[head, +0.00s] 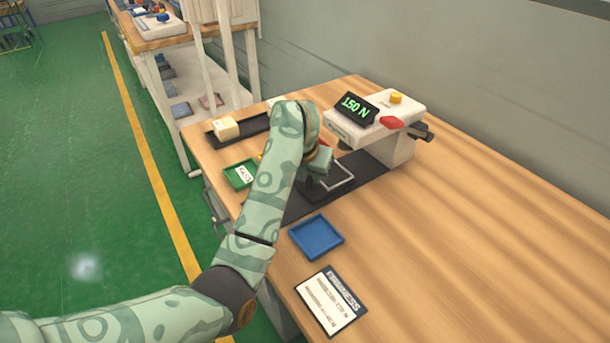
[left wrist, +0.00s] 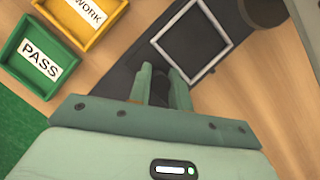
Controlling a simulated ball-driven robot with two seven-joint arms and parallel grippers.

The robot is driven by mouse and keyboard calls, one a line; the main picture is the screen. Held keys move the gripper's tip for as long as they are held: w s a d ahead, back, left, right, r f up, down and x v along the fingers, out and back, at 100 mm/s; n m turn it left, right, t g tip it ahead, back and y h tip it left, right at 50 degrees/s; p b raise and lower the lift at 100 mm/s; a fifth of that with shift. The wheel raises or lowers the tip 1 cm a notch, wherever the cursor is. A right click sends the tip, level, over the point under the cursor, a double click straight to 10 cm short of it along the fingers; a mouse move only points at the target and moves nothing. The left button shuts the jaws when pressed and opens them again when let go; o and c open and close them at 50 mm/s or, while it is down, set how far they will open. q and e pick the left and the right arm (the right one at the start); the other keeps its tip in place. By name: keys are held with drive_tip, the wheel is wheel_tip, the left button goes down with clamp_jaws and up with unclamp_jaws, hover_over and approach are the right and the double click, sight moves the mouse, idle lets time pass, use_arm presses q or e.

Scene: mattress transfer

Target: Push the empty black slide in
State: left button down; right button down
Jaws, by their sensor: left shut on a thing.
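The black slide (left wrist: 190,42) is a flat dark square with a pale metal rim, and nothing lies inside it in the left wrist view. In the head view its rim (head: 343,185) sticks out in front of the white press (head: 392,135), over a dark base strip. My left gripper (left wrist: 160,84) is shut on the slide's dark handle, which shows between its two fingers. In the head view my left gripper (head: 314,186) is partly hidden by my wrist and forearm, which also cover part of the slide. My right gripper is out of view.
A green PASS tray (left wrist: 39,58) and a yellow tray (left wrist: 88,22) lie left of the slide. A blue tray (head: 316,237) and a printed card (head: 331,301) lie nearer. A cream block (head: 226,129) sits on a black strip. The right of the table is clear.

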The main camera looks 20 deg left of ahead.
use_arm(q)
drive_tip(key=c, duration=1.3)
unclamp_jaws()
drive_tip(key=shift+s+r, duration=0.1)
drive_tip(key=shift+r, duration=0.25)
drive_tip(key=p+v, duration=0.9)
drive_tip(key=v, duration=0.6)
drive_tip(key=shift+r+p, duration=0.25)
drive_tip(key=shift+p, duration=0.15)
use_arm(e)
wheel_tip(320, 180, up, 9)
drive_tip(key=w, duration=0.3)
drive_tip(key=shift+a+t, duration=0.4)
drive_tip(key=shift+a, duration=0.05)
use_arm(q)
drive_tip(key=shift+c, duration=0.2)
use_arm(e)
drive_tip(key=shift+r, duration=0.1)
